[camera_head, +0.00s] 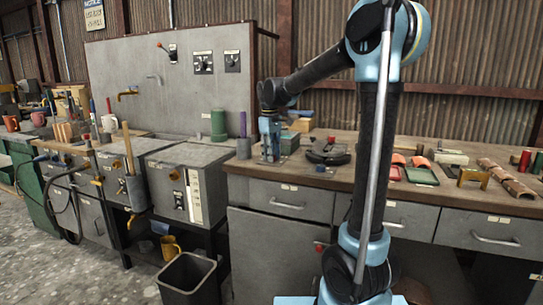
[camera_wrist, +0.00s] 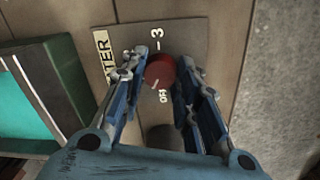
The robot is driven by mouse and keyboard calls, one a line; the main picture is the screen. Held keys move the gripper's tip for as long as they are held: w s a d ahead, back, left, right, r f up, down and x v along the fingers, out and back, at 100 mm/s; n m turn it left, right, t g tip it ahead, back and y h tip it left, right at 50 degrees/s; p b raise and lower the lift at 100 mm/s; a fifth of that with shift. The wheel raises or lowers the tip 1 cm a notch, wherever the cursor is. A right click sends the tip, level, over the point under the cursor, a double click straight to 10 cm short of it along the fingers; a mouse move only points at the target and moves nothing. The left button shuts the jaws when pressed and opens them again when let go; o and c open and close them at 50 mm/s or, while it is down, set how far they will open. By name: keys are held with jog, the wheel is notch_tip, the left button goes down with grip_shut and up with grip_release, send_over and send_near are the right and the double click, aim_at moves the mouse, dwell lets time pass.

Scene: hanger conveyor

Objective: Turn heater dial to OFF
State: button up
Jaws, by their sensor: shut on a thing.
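A round red heater dial (camera_wrist: 160,72) sits on a dark label plate (camera_wrist: 190,40) in the wrist view. A pale mark on the dial's lower edge points down, slightly left, near "OFF". My gripper (camera_wrist: 164,62) has one finger on each side of the dial and is shut on it. In the head view, my gripper (camera_head: 269,138) points down at the workbench, and the dial cannot be made out there.
The wooden workbench (camera_head: 450,193) holds a dark round tool (camera_head: 327,152) right of my gripper, with red and green trays further right. A green cylinder (camera_head: 218,125) and a purple rod (camera_head: 242,125) stand left. A black bin (camera_head: 188,280) is on the floor.

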jog(key=n, duration=0.5)
jog(key=shift+d+n, duration=0.1)
jog(key=shift+n, duration=0.2)
jog(key=shift+w, duration=0.1)
dwell(0.4)
jog(key=o, duration=1.1)
jog(key=shift+c, duration=0.2)
notch_tip(320, 180, up, 12)
jog(key=shift+s, duration=0.3)
